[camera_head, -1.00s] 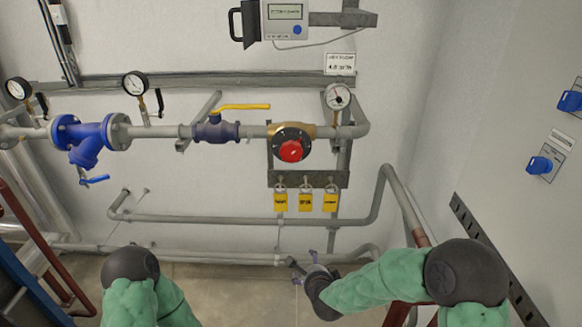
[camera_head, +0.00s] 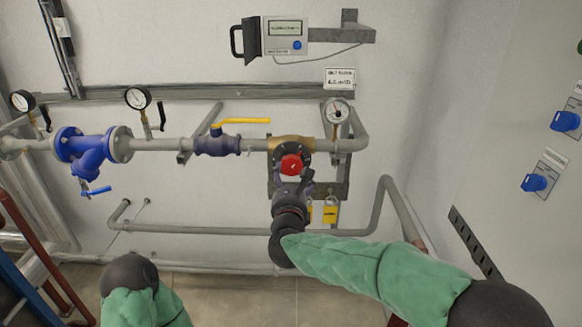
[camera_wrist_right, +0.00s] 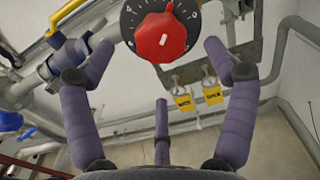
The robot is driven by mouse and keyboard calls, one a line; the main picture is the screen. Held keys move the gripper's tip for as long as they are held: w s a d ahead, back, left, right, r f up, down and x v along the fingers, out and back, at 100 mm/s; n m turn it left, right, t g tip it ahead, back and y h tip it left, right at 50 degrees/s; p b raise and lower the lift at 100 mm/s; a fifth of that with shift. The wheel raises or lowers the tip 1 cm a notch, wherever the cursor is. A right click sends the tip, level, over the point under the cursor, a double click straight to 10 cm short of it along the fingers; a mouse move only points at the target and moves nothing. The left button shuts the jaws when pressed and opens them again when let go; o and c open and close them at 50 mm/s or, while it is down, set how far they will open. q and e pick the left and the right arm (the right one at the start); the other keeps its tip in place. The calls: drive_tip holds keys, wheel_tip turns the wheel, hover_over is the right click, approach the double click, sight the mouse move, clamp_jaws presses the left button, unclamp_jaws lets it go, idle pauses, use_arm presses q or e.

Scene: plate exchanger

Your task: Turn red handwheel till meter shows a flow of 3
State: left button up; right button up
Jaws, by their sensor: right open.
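The red handwheel (camera_head: 292,164) sits on a brass valve (camera_head: 291,144) in the upper pipe. In the right wrist view the red handwheel (camera_wrist_right: 160,38) has a white mark and a black numbered dial (camera_wrist_right: 133,12) behind it. My right gripper (camera_head: 293,183) is just below and in front of the handwheel, fingers spread. In the wrist view its open fingers (camera_wrist_right: 150,72) flank the space below the wheel, not closed on it. The meter (camera_head: 286,31) hangs above; its display is too small to read. Only my left arm shows at the lower left; its gripper is not visible.
A yellow-lever valve (camera_head: 218,144) and blue strainer (camera_head: 86,148) lie left along the pipe. A round gauge (camera_head: 338,112) is right of the handwheel. Yellow tags (camera_wrist_right: 183,99) hang below it. Lower pipes (camera_head: 190,229) run along the wall; blue switches (camera_head: 565,121) are at right.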

sight(291, 167)
drive_tip(key=w, duration=0.6)
drive_tip(key=shift+w, duration=0.3)
drive_tip(key=c, duration=1.2)
